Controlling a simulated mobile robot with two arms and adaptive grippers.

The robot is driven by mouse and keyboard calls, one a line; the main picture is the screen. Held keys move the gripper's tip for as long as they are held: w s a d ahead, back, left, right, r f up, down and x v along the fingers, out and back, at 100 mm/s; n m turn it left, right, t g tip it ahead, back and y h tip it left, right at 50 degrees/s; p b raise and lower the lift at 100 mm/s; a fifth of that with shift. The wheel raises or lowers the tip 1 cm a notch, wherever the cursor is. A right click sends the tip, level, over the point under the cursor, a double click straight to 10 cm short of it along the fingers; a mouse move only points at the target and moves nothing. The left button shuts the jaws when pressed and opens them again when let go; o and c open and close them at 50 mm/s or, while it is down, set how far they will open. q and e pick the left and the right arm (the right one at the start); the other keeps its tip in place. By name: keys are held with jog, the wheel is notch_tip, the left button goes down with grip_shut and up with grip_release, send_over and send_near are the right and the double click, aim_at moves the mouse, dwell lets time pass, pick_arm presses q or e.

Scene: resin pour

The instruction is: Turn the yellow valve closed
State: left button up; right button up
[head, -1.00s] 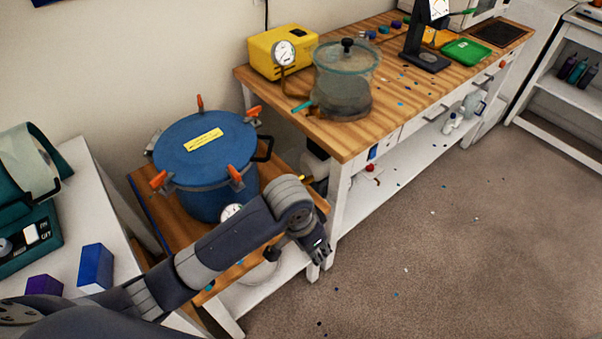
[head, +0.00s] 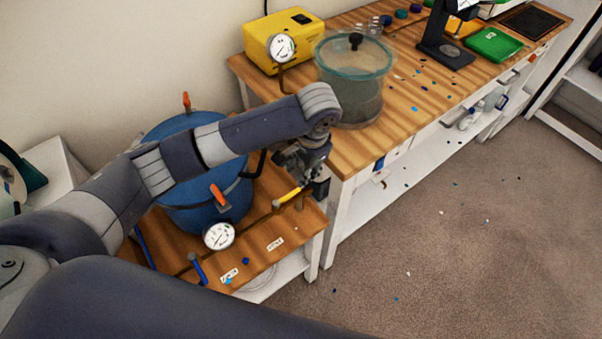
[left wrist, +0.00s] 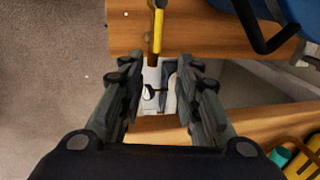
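The yellow valve handle (head: 287,197) is a thin lever by the right edge of the low wooden table, beside the blue pressure pot (head: 212,208). In the left wrist view the valve (left wrist: 157,30) shows just beyond the fingertips, roughly between them and pointing away. My left gripper (head: 303,176) hangs right above the valve, and in the left wrist view its fingers (left wrist: 158,75) are spread with nothing between them. I cannot tell whether it touches the valve. My arm hides part of the pot. My right gripper is not in view.
A dial gauge (head: 219,235) and a blue lever (head: 197,268) sit on the low table. The taller wooden bench (head: 345,158) stands close on the right, with a glass chamber (head: 356,85) and a yellow pump (head: 270,42). The floor to the right is mostly clear.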

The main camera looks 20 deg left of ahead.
pick_arm(q)
send_over(296, 190)
jog(key=s, duration=0.1)
notch_tip(296, 190, down, 6)
jog(key=shift+w+d+f, duration=0.1)
jog(key=shift+f, duration=0.5)
jog(key=shift+w+d+f, duration=0.1)
jog(key=shift+f, duration=0.5)
jog(key=shift+w+f, duration=0.1)
jog(key=shift+f, duration=0.55)
jog(key=shift+c, duration=0.8)
jog(key=c, duration=0.4)
grip_shut()
jog(key=shift+a+p, duration=0.1)
jog(key=shift+p, duration=0.2)
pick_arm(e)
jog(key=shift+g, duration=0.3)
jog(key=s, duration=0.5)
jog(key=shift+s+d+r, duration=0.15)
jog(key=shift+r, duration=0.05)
